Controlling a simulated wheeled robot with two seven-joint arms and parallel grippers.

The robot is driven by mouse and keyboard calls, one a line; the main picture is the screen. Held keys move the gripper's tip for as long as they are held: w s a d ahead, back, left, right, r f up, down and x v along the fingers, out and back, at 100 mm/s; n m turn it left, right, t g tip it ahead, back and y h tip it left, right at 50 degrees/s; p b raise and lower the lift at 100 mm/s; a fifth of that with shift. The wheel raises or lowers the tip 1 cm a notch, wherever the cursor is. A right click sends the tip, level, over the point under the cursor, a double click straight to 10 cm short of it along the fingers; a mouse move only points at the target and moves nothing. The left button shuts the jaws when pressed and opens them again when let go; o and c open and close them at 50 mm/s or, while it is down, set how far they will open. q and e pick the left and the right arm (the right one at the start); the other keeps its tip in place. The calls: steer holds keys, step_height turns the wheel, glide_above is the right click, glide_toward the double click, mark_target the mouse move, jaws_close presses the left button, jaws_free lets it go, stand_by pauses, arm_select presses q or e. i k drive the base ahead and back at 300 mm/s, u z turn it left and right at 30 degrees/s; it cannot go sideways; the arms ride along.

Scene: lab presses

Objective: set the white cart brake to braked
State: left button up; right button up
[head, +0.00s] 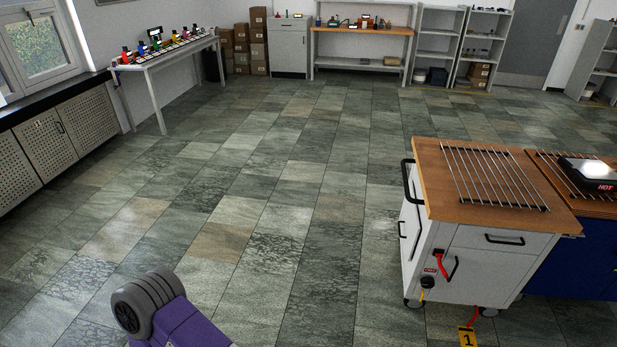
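The white cart (478,262) stands at the right, on casters, with a wooden top. A red lever-like part (442,263) hangs from a small black fitting on its front left, beside a black handle. Below it is a round black part (428,282) with yellow on it. A red strip (473,317) shows near the floor by the front caster, just above a yellow tag marked 1 (467,336). I cannot tell which red part is the brake or how it is set. Neither of my grippers is in view; a purple and grey link of mine shows at the bottom left.
A wire rack (492,176) lies on the white cart's top. A blue cart (577,257) stands close at its right, bearing a device lit HOT (591,171). Tiled floor (300,230) is clear left of the white cart. A table (166,54) and shelves (438,47) are farther back.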

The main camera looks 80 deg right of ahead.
mark_target(438, 256)
steer(key=z, duration=5.15)
steer(key=i, duration=2.35)
steer(key=u, duration=2.2)
